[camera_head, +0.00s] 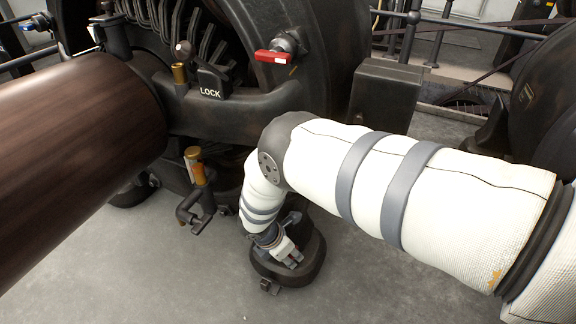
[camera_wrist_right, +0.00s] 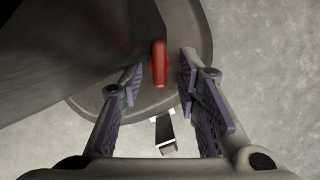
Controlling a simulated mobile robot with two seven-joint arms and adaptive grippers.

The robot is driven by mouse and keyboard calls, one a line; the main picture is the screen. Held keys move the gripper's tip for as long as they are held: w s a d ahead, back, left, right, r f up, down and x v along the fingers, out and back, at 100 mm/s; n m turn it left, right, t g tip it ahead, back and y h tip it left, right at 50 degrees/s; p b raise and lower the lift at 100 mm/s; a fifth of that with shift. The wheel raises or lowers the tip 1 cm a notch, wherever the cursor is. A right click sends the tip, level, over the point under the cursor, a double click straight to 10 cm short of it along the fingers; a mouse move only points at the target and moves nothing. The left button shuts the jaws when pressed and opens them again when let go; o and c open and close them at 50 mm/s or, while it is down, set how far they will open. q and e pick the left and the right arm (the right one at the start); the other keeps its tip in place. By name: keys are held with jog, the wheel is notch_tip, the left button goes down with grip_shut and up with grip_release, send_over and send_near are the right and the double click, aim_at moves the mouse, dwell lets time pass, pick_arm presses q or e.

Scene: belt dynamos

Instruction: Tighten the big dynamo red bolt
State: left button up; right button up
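The red bolt (camera_wrist_right: 160,64) shows in the right wrist view as a narrow upright red piece above the round dark foot of the big dynamo (camera_wrist_right: 88,102). My right gripper (camera_wrist_right: 162,70) is open, with one purple-padded finger on each side of the bolt and a visible gap to both. In the head view my right gripper (camera_head: 285,250) reaches down at the dark foot (camera_head: 301,270) and hides the bolt there. The big dynamo (camera_head: 330,40) stands behind my arm. My left gripper is not in view.
A big brown roller (camera_head: 75,150) fills the left. A metal tab (camera_wrist_right: 165,135) juts from the foot. The grey floor (camera_head: 180,275) in front is clear.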

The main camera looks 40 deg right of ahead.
dwell(0.3)
